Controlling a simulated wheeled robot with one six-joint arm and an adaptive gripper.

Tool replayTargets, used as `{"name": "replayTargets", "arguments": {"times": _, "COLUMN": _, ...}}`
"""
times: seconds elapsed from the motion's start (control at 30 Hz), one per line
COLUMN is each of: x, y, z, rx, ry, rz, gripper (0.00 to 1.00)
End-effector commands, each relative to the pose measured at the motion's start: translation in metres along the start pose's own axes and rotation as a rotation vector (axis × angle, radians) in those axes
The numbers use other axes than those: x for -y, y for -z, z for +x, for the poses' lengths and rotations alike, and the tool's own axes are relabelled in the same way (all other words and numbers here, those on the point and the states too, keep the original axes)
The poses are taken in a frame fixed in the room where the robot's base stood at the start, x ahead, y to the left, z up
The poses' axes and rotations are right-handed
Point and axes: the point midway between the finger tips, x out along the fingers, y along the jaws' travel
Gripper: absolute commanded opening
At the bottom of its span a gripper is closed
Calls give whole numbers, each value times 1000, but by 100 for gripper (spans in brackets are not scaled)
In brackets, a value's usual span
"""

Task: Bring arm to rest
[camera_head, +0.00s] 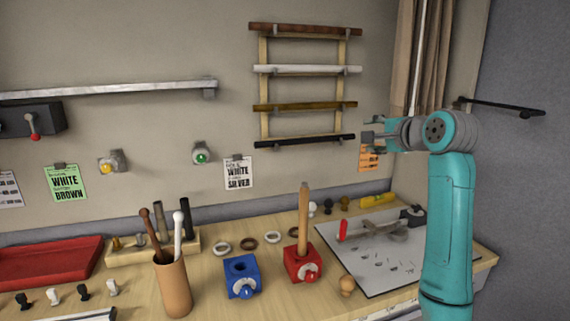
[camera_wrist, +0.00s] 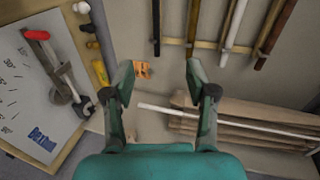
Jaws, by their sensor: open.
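My gripper (camera_head: 369,128) is at the end of my raised teal arm, on the right side of the head view. It is held above the bench, in front of the wall and near the lower right of the rod rack. In the wrist view my gripper (camera_wrist: 158,72) has its two fingers spread wide apart, with nothing between them but the wall behind. It is open and empty, touching nothing that I can see.
The wooden bench (camera_head: 205,290) holds a blue block (camera_head: 241,279), a red block (camera_head: 299,266) with an upright wooden rod, a cup (camera_head: 173,290) and a white board (camera_head: 375,262). The rod rack (camera_head: 264,88) hangs on the wall. A curtain (camera_head: 405,55) hangs behind my arm.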

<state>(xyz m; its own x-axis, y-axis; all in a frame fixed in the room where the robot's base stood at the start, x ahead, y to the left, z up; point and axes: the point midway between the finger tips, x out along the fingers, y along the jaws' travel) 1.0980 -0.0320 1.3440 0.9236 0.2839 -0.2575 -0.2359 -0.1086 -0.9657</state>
Motion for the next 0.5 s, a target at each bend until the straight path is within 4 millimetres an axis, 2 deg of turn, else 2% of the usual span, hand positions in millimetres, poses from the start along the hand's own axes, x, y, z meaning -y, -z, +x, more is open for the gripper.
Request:
{"name": "replayTargets", "arguments": {"times": 0.27, "x": -65, "y": -3, "z": 19, "rx": -19, "ry": -1, "rz": -39, "gripper": 57}}
{"name": "replayTargets", "arguments": {"times": 0.37, "x": -104, "y": -6, "z": 26, "rx": -32, "ry": -5, "rz": -65, "gripper": 57}}
{"name": "replayTargets", "arguments": {"times": 0.5, "x": -166, "y": -13, "z": 33, "rx": -56, "ry": -7, "rz": -113, "gripper": 57}}
